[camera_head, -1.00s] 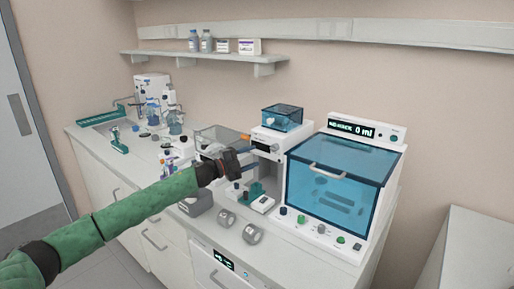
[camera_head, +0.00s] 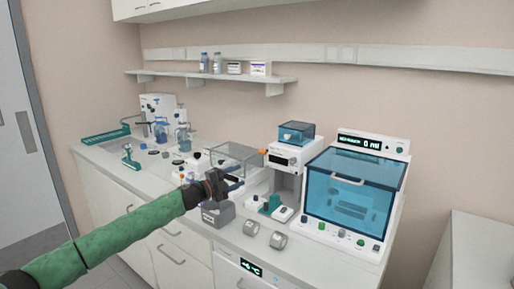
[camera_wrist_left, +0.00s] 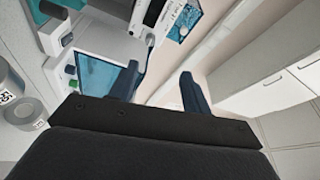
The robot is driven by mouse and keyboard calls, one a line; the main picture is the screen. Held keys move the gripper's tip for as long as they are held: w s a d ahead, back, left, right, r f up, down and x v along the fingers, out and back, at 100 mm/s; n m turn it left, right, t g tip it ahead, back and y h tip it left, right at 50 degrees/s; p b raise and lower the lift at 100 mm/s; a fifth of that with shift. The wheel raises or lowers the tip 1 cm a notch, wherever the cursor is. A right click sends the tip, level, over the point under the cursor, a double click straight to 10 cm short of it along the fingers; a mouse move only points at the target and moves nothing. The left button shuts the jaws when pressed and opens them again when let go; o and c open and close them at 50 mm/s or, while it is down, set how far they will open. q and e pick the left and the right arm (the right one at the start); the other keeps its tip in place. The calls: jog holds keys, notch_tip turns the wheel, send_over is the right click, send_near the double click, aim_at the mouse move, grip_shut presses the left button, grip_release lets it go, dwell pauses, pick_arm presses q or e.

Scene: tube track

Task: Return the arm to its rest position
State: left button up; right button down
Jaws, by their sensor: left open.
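My left arm, in a green sleeve, comes in from the lower left in the head view. Its dark left gripper (camera_head: 236,178) is above the front part of the counter, in front of a clear-lidded box (camera_head: 234,152). In the left wrist view the two fingers of the left gripper (camera_wrist_left: 160,88) stand apart with nothing between them. My right gripper is not in these views.
A blue-windowed machine (camera_head: 350,190) stands on the counter's right, beside a white device with a blue top (camera_head: 297,132). Glassware (camera_head: 182,136) stands at the back left, below a shelf (camera_head: 215,78).

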pick_arm(q)
jog(key=w+a+r+n+t+y, duration=0.3)
jog(key=a+r+n+t+y, duration=0.4)
jog(key=r+n+y, duration=0.35)
jog(key=s+f+n+g+y, duration=0.1)
jog(key=s+f+n+g, duration=0.3)
jog(key=s+f, duration=0.9)
jog(key=s+a+f+n+g+y, duration=0.1)
jog(key=s+f+n+g+y, duration=0.2)
jog(key=s+f, duration=0.9)
jog(key=s+f+n+g, duration=0.45)
jog(key=s+f, duration=0.25)
jog(key=f, duration=1.2)
jog(key=s+f+g, duration=0.2)
jog(key=s+f, duration=0.6)
jog(key=s, duration=0.4)
jog(key=s+f+n+g, duration=0.1)
jog(key=s+f, duration=0.6)
jog(key=s, duration=0.5)
jog(key=s+f+n+g, duration=0.1)
jog(key=s+f+g, duration=0.1)
jog(key=s+f, duration=0.6)
jog(key=s, duration=0.4)
jog(key=shift+d+f+g, duration=0.2)
jog(key=shift+f+g, duration=0.1)
jog(key=shift+g, duration=0.05)
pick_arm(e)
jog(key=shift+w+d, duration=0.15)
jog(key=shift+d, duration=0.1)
